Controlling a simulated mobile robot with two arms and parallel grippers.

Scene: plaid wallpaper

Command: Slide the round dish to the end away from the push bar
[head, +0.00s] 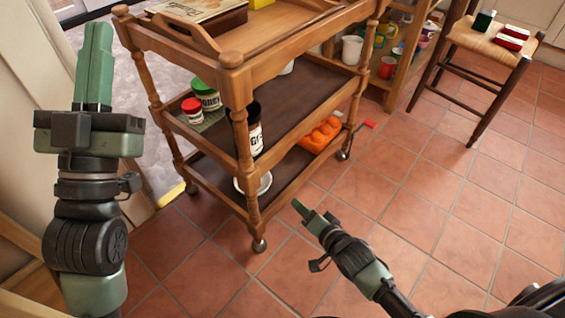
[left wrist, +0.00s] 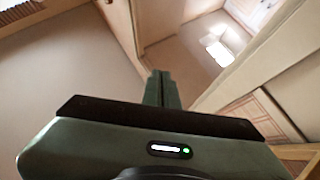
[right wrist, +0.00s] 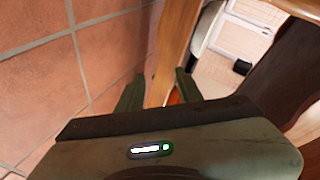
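The round dish (head: 265,184) is white and lies on the bottom shelf of a wooden trolley (head: 290,60), close behind its near corner post, which hides part of it. I cannot tell for sure which rail is the push bar. My right gripper (head: 312,212) is low over the floor, right of that post and apart from the dish; its fingers stand apart and empty in the right wrist view (right wrist: 158,92). My left gripper (head: 97,60) is raised, pointing up, left of the trolley; its fingers are together with nothing between them in the left wrist view (left wrist: 162,90).
An orange muffin-type tray (head: 322,134) is at the bottom shelf's right end. A stool (head: 490,42) stands far right.

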